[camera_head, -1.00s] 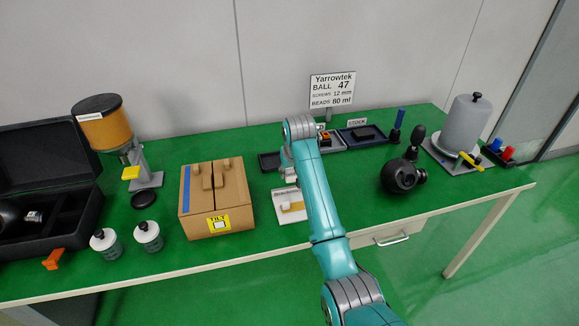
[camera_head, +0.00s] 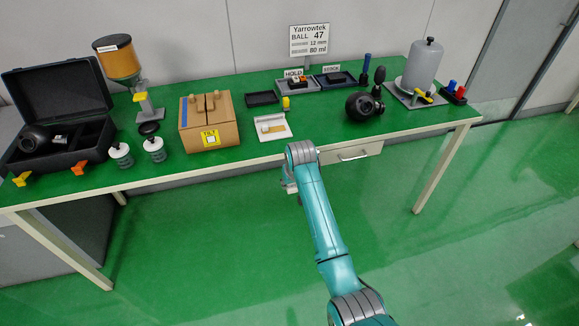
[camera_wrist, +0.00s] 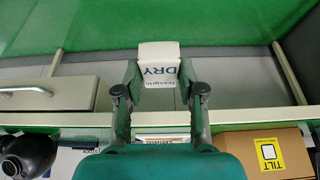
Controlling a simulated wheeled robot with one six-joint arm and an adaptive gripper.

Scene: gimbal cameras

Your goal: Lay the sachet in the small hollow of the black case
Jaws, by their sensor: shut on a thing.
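My gripper (camera_wrist: 159,78) is shut on a white sachet (camera_wrist: 160,60) lettered DRY, held between its fingertips in the wrist view. In the head view my arm hides most of the gripper, which is in front of the table's front edge, out over the floor. The black case (camera_head: 62,160) stands open at the table's left end, lid raised at the back. A dark ball-shaped part (camera_head: 37,138) lies in its left hollow. A smaller dark hollow is at its right; its inside is hard to make out. The sachet is well apart from the case.
A dispenser (camera_head: 120,58) rises behind. Floor in front is clear.

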